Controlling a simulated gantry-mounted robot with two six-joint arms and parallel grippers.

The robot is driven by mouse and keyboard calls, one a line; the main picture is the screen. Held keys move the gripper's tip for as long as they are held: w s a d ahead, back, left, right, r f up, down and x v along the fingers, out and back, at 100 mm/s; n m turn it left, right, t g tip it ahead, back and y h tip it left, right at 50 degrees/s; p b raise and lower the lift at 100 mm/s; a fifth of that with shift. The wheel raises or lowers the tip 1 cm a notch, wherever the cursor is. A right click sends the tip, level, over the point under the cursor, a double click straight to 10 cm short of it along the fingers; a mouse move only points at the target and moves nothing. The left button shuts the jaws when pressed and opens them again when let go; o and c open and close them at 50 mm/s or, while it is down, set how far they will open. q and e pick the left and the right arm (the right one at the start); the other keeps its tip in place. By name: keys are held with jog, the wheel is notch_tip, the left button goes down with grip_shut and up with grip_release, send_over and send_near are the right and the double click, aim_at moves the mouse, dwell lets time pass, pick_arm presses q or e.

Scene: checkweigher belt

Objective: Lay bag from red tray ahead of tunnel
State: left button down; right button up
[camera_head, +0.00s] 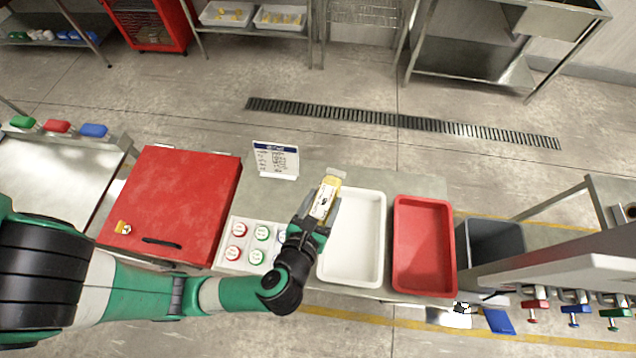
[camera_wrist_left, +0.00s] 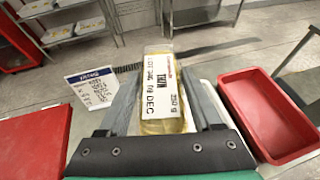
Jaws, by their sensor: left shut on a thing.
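My left gripper (camera_head: 318,213) is shut on a clear-ended bag (camera_head: 328,192) with yellowish contents and a white printed label. The bag is held upright above the white tray's left edge; the label faces my camera in the left wrist view (camera_wrist_left: 162,85), with a gripper finger on each side. The red tray (camera_head: 425,247) is right of the white tray and looks empty; it also shows in the left wrist view (camera_wrist_left: 268,112). A red box-like cover (camera_head: 180,200) with a black handle, possibly the tunnel, stands to the left. My right gripper is out of view.
The white tray (camera_head: 352,240) looks empty. A panel of red and green buttons (camera_head: 258,257) lies partly behind my left wrist. A small printed sign (camera_head: 275,160) stands behind it. A grey bin (camera_head: 492,240) is right of the red tray.

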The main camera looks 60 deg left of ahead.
pick_arm(q)
notch_tip(320, 180, down, 13)
jog(key=s+n+g+y+b, duration=0.1)
jog(key=n+g+y+b, duration=0.1)
jog(key=b, duration=0.8)
jog(key=shift+s+a+f+n, duration=0.15)
jog(key=shift+s+a+n, duration=0.05)
jog(key=shift+n, duration=0.1)
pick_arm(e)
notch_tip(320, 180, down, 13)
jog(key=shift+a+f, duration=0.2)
